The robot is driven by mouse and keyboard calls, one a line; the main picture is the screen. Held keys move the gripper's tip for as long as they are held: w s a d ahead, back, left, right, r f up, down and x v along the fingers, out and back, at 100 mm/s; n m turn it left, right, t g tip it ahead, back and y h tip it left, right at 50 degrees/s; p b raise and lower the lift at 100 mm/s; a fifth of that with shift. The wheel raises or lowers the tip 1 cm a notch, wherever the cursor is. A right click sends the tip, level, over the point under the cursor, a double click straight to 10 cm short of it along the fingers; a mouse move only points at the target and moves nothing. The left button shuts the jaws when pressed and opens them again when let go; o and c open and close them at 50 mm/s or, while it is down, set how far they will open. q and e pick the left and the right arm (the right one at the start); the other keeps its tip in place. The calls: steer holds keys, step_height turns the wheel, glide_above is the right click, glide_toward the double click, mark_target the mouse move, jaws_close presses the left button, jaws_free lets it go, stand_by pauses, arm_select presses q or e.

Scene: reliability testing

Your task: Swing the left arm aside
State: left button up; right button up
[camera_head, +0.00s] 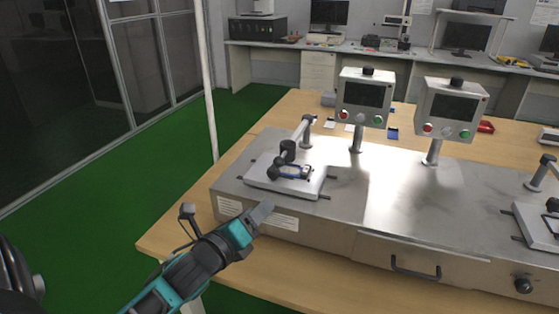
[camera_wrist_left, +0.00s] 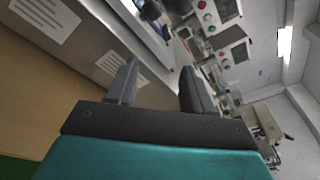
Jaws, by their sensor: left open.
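My left gripper (camera_head: 262,211) is at the front left corner of the steel test bench (camera_head: 330,222), close to its front face with the white labels. In the left wrist view its two fingers (camera_wrist_left: 157,88) stand apart with nothing between them, so it is open and empty. My left arm reaches in from the bottom left over the edge of the wooden table (camera_head: 165,238). I cannot tell whether the gripper touches the bench. My right gripper does not show.
A test fixture (camera_head: 258,173) with a black clamp and a small dark device stands on the bench just beyond the gripper. Two control boxes (camera_head: 364,98) (camera_head: 450,108) rise on posts behind. A white pole (camera_head: 206,80) stands left of the table. Green floor (camera_head: 90,205) lies open at left.

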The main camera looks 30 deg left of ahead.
mark_target(276, 165)
arm_select(q)
step_height(276, 165, up, 4)
steer(key=w+a+r+m+t, duration=0.1)
steer(key=a+m, duration=0.1)
steer(key=m, duration=0.3)
steer(key=w, duration=0.8)
steer(key=w+a, duration=0.1)
steer(key=w, duration=0.3)
steer(key=shift+w+f, duration=0.3)
steer(key=shift+w, duration=0.1)
jaws_close()
